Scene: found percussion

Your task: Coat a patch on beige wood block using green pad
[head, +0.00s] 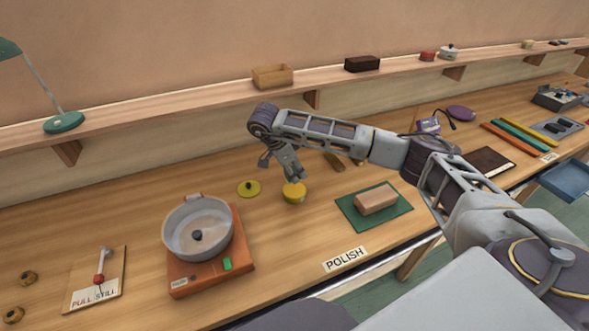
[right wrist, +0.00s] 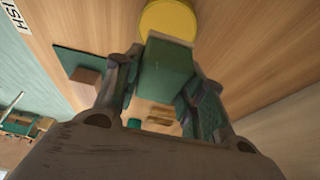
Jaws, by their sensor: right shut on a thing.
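My right gripper (head: 292,177) is shut on the green pad (right wrist: 166,68), which shows between its fingers in the right wrist view. The pad points down at a round yellow tin (head: 295,193), which also shows in the right wrist view (right wrist: 168,18). I cannot tell whether the pad touches the tin's contents. In the head view the pad is mostly hidden by the fingers. The beige wood block (head: 376,199) lies on a green mat (head: 350,212), right of the tin and apart from the gripper. My left gripper is not in view.
A yellow lid (head: 249,188) lies left of the tin. A grey pot (head: 198,228) stands on an orange hotplate (head: 240,262) further left. A POLISH label (head: 345,259) lies near the front edge. A shelf (head: 200,108) runs along the wall behind.

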